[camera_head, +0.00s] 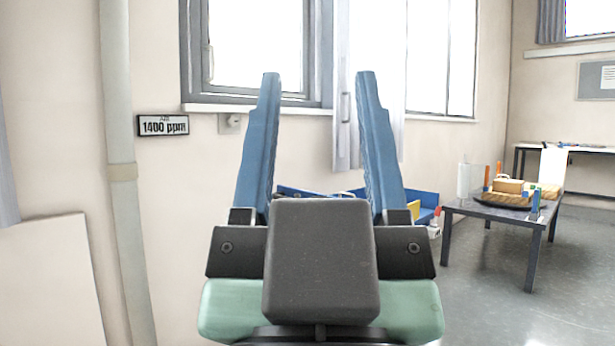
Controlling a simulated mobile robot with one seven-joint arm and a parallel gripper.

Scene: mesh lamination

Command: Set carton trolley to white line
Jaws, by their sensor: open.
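My gripper (318,78) is raised in the centre of the head view, its two long blue fingers pointing up and standing wide apart. It is open, with nothing between the fingers. I cannot make out a carton trolley or a white line on the floor in this view. My gripper's dark block and green body hide much of the floor ahead.
Behind my fingers are blue bins (425,199) with yellow and white items, partly hidden. To the right, a low dark table (462,206) holds brown boxes (508,186) and bottles. A bench (590,149) stands farther back. Grey floor (500,305) at the right front is clear.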

